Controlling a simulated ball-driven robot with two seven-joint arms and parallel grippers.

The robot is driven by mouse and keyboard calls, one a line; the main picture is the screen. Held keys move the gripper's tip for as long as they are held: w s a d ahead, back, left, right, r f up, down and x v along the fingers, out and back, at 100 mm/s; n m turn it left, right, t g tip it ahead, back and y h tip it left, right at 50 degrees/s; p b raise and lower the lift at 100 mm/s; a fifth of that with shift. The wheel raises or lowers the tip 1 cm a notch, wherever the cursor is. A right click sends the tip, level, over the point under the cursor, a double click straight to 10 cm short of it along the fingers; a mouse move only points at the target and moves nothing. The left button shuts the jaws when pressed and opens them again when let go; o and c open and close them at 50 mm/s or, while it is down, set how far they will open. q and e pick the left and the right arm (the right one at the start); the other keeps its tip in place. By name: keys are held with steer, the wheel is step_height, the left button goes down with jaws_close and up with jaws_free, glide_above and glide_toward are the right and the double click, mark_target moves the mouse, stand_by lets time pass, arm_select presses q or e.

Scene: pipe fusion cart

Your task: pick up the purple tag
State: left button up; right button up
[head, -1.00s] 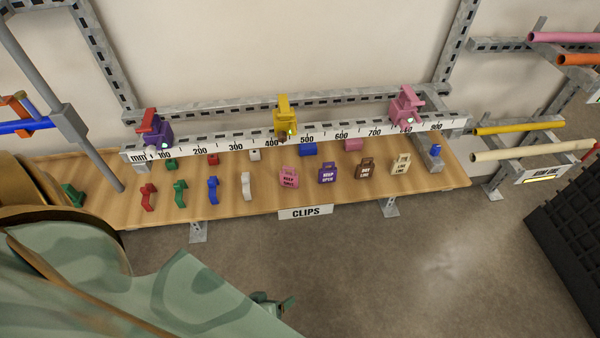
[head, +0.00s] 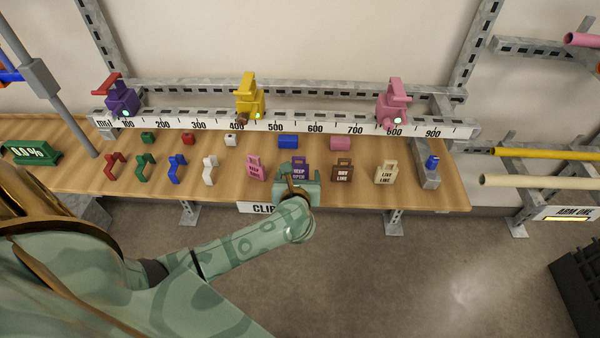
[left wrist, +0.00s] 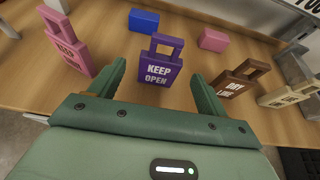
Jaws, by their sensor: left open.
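In the head view the purple tag (head: 304,165) is partly hidden behind my left gripper (head: 297,178). In the left wrist view my left gripper (left wrist: 158,88) is open, with one finger on each side of the tag's lower part. The tag appears just ahead of and between the fingertips; I cannot tell whether anything touches. My right gripper is not in view.
A cream tag (head: 385,174) is farther right. Blue (head: 288,142) and pink (head: 340,143) blocks sit behind. A ruler rail (head: 215,125) with clamps runs along the back.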

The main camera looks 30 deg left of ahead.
mark_target(299, 171)
arm_select(q)
steer(key=shift+w+a+f, duration=0.25)
steer(key=shift+w+f, duration=0.05)
steer(key=shift+w, duration=0.3)
steer(key=b+x, duration=0.1)
steer(key=x, duration=0.1)
steer(key=b+x, duration=0.1)
steer(key=x, duration=0.2)
steer(key=shift+s+f, duration=0.15)
steer(key=shift+f, duration=0.1)
steer(key=shift+r, duration=0.1)
steer(key=c, duration=1)
